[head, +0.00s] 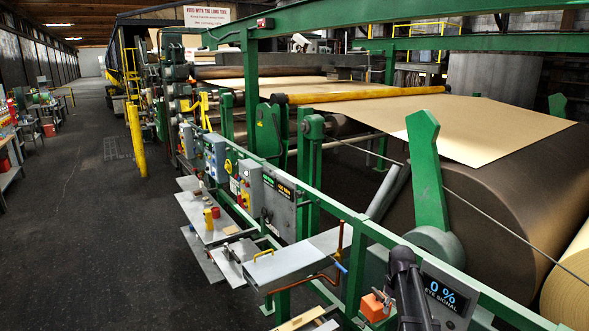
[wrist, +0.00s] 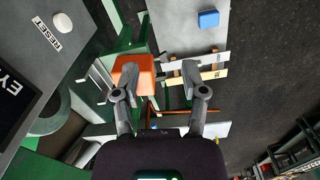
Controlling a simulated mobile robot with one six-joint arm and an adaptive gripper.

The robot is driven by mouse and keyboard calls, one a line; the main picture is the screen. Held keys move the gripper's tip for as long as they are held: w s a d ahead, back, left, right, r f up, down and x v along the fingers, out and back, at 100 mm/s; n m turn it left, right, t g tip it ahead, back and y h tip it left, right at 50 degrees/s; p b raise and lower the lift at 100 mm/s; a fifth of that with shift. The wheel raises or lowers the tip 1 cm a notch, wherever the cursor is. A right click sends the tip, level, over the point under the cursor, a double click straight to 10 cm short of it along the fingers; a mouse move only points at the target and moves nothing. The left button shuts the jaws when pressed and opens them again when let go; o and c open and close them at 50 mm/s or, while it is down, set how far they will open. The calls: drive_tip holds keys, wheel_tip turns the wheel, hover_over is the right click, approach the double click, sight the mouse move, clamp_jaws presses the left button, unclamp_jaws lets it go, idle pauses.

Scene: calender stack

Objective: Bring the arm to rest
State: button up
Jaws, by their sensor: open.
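My gripper (wrist: 160,74) shows in the wrist view with its two grey fingers spread apart and nothing held between them. An orange block-like thing (wrist: 122,72) lies behind the left finger, which hides part of it; I cannot tell how far apart they are in depth. In the head view a dark part of my arm (head: 408,285) stands at the bottom, right of the middle, in front of the machine rail. The fingers cannot be made out in that view.
The head view shows the orange thing (head: 375,306) beside my arm, near the "EYE SIGNAL" display (head: 446,296). A green rail (head: 385,236) and a large brown roll (head: 510,200) lie behind. A blue block (wrist: 208,19) sits on a grey shelf (wrist: 185,38). The aisle floor (head: 85,230) is open at left.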

drive_tip(key=s+a+f+m+b, duration=0.2)
drive_tip(key=s+a+f+b, duration=0.4)
drive_tip(key=s+f+b, duration=0.2)
drive_tip(key=s+a+f+m+b, duration=0.2)
drive_tip(key=s+a+f+b, duration=0.5)
drive_tip(key=f+b, duration=0.5)
drive_tip(key=shift+s+a+f+m, duration=0.3)
drive_tip(key=shift+s+f, duration=0.15)
drive_tip(key=shift+s, duration=0.55)
idle(0.5)
